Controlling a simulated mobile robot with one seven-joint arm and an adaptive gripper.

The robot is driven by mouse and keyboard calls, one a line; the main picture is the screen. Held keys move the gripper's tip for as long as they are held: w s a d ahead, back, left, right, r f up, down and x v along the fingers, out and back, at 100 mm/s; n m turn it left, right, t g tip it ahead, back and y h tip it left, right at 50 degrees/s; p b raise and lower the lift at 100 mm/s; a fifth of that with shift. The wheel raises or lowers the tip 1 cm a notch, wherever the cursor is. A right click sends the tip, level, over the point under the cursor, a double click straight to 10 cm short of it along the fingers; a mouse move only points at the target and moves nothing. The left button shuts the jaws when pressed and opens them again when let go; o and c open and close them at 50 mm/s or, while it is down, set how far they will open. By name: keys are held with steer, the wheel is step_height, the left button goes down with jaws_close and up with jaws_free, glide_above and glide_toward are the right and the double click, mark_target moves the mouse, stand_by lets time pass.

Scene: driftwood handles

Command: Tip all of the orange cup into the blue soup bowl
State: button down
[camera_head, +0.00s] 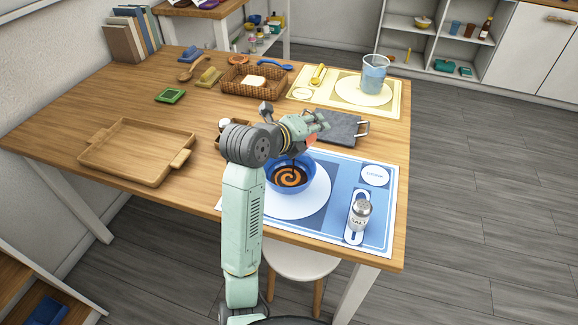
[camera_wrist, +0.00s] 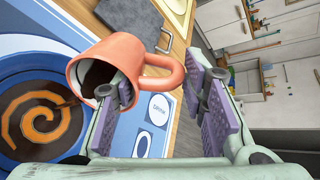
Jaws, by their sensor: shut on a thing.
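My gripper (camera_wrist: 162,92) is shut on the orange cup (camera_wrist: 121,50), whose handle points toward the fingers. The cup is tipped toward the bowl, with dark brown liquid inside and at its lip. The blue soup bowl (camera_wrist: 32,152) is beside and below the cup's mouth. It holds dark liquid with an orange swirl. In the head view, my gripper (camera_head: 312,127) is above the far side of the bowl (camera_head: 290,187). The cup (camera_head: 311,139) is mostly hidden there, and a thin dark stream appears to run down into the bowl.
The bowl stands on a white round on a blue placemat (camera_head: 332,235). A salt shaker (camera_head: 360,214) stands to its right. A dark slate board (camera_head: 338,127) lies behind. A glass jug (camera_head: 374,75) and bread basket (camera_head: 255,82) are farther back. A wooden tray (camera_head: 135,152) lies left.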

steer(key=shift+s+a+r+t+h, duration=0.15)
steer(key=shift+s+a+t+h, duration=0.3)
steer(key=shift+s, duration=0.25)
steer(key=shift+s+a+r+t+b, duration=0.1)
steer(key=shift+s+a+t+b, duration=0.25)
steer(key=shift+b, duration=0.5)
steer(key=w, duration=0.1)
steer(key=w+d+g+p, duration=0.1)
steer(key=w+d+g+y, duration=0.1)
steer(key=shift+w+d+f+p, duration=0.1)
steer(key=shift+d+f+p, duration=0.15)
steer(key=shift+p, duration=0.1)
steer(key=shift+w+f+g+y, duration=0.1)
steer(key=shift+f+g+y, duration=0.35)
steer(key=shift+g, duration=0.15)
steer(key=shift+r, duration=0.1)
